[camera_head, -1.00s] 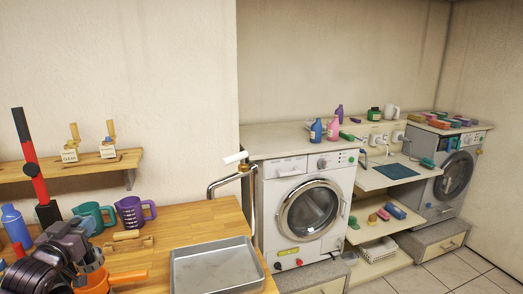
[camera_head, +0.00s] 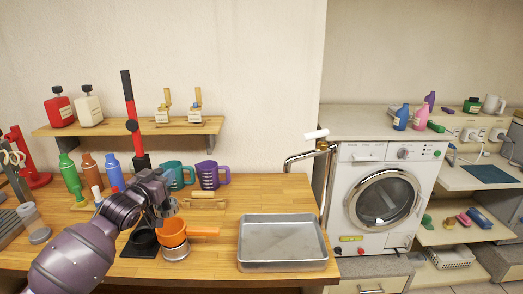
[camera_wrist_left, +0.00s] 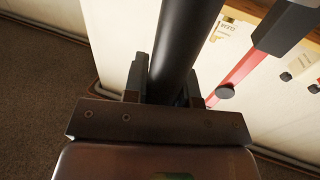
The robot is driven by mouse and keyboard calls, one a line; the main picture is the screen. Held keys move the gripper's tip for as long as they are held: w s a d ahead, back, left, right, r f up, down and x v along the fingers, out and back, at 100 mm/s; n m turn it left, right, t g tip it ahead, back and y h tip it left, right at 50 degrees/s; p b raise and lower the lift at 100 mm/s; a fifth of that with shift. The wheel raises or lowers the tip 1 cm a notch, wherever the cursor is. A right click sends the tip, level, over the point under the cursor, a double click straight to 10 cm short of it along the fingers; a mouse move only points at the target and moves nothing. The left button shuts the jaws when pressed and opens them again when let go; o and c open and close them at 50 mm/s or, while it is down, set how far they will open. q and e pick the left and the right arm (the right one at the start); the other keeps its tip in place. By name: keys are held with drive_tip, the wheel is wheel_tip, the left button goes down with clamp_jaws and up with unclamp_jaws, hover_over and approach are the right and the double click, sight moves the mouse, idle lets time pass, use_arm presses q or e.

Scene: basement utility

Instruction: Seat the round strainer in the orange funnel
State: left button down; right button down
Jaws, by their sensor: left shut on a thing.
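The orange funnel (camera_head: 173,234) sits on a round metal base on the wooden worktop, its handle pointing right. My left gripper (camera_head: 160,200) is just above the funnel. It is shut on a dark cylindrical handle, which shows between the fingers in the left wrist view (camera_wrist_left: 178,60). The round strainer (camera_head: 171,208) shows as a small grey piece by the fingertips, above the funnel rim; most of it is hidden by the gripper. I cannot tell whether it touches the funnel. My right gripper is not in view.
Behind are a teal mug (camera_head: 178,176), a purple mug (camera_head: 210,176) and a red-black upright tool (camera_head: 132,120). A metal tray (camera_head: 283,243) lies to the right. Several bottles stand at the left.

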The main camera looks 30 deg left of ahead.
sight(164, 207)
use_arm(q)
drive_tip(key=shift+f+b, duration=0.75)
drive_tip(key=shift+f, duration=1.5)
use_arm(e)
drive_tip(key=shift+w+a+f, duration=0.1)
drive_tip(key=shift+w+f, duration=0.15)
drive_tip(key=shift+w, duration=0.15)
use_arm(q)
drive_tip(key=shift+p, duration=0.9)
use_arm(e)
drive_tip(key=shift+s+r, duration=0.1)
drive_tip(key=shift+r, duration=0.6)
